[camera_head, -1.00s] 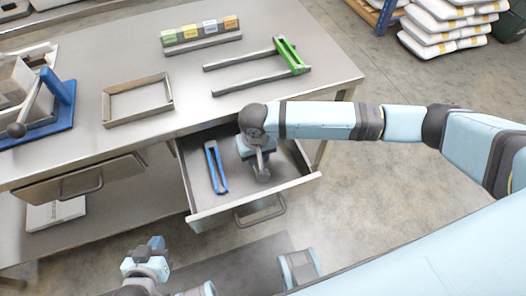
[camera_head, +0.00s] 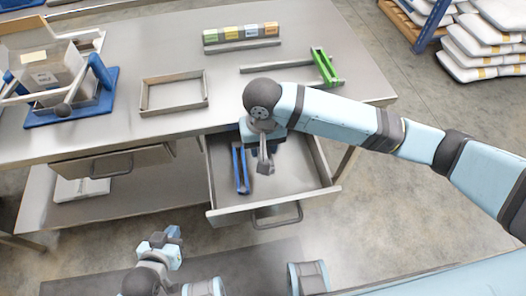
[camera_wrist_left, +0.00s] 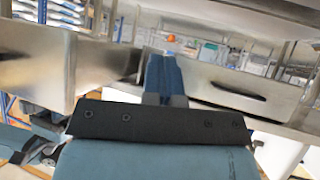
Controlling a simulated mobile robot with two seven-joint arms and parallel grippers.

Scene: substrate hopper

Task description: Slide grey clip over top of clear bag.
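A translucent bag-like container (camera_head: 50,68) with a pale label stands at the upper left, among the parts of a blue stand; it may be the clear bag. An open drawer (camera_head: 300,185) holds a slim blue clip (camera_head: 241,170). My right gripper (camera_head: 265,165) points down into the drawer, just right of the blue clip. A narrow grey piece shows at its end; I cannot tell whether it is a finger or a grey clip. My left gripper (camera_head: 172,238) is low in front of the bench, empty. In the left wrist view its blue fingers (camera_wrist_left: 164,75) are together.
A grey rectangular frame (camera_head: 173,92) lies on the bench. Behind are a rack of coloured blocks (camera_head: 242,35) and a green bracket (camera_head: 325,67) with a grey bar. A second drawer (camera_head: 112,165) is at left. White sacks (camera_head: 485,40) are stacked at upper right.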

